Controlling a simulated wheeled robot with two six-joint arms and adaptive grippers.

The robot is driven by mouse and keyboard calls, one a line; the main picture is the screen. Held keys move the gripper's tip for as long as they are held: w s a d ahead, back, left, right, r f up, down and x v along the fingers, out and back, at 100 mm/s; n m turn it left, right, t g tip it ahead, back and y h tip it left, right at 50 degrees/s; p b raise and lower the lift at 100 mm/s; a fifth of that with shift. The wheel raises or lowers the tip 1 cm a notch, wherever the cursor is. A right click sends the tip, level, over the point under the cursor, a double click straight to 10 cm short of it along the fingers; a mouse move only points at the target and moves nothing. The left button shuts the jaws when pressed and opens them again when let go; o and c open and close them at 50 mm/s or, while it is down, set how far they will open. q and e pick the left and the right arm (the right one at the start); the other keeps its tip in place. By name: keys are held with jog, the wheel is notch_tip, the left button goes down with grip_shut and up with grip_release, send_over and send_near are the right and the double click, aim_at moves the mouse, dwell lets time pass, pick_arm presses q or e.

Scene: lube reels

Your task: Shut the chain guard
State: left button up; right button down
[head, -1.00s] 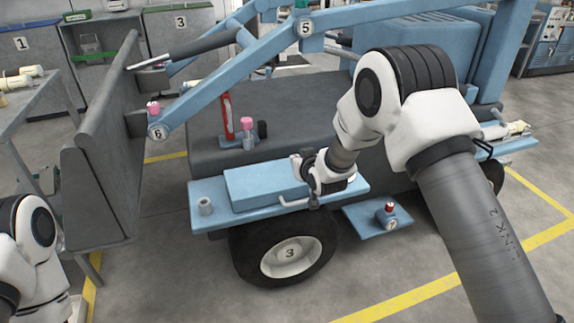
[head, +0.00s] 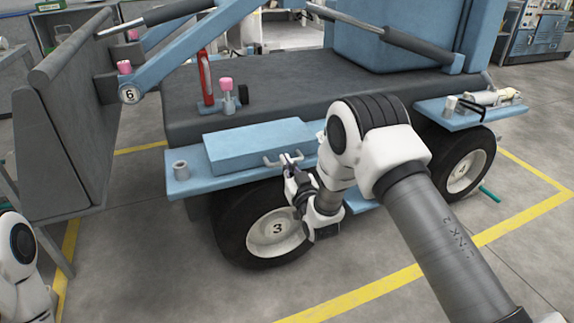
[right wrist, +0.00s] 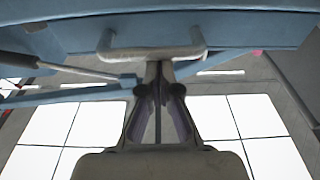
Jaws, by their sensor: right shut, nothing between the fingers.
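A long blue box (head: 255,145) with a grey bar handle (head: 283,162) on its front sits on the blue side shelf of the machine. It looks like the chain guard, though no label shows. My right gripper (head: 290,168) is in front of the box, close to the handle. In the right wrist view the handle (right wrist: 125,54) crosses above the fingertips of the gripper (right wrist: 161,82). The fingers are shut and empty, at or just below the bar. Whether they touch it I cannot tell. My left gripper is out of view.
A grey cup (head: 181,169) stands on the shelf's left end. A red cylinder (head: 206,80) and a pink-capped fitting (head: 227,95) stand behind the box. The floor (head: 370,270) in front is clear.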

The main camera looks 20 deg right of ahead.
jog(key=shift+s+f, duration=0.15)
jog(key=shift+f, duration=0.55)
jog(key=s, duration=1.2)
jog(key=s+f+g, duration=0.5)
jog(key=s+f, duration=0.2)
jog(key=f, duration=0.3)
jog(key=s+f+g, duration=0.4)
jog(key=s+f, duration=0.2)
jog(key=f, duration=0.5)
jog(key=s+f+g, duration=0.3)
jog(key=s+g, duration=0.3)
jog(key=s, duration=0.5)
jog(key=s+f+g, duration=0.3)
jog(key=s+g, duration=0.2)
jog(key=s, duration=0.5)
notch_tip(320, 180, up, 37)
jog(key=p, duration=3.7)
jog(key=shift+d+m+h, duration=0.3)
jog(key=shift+d+m, duration=0.05)
jog(key=shift+m, duration=0.05)
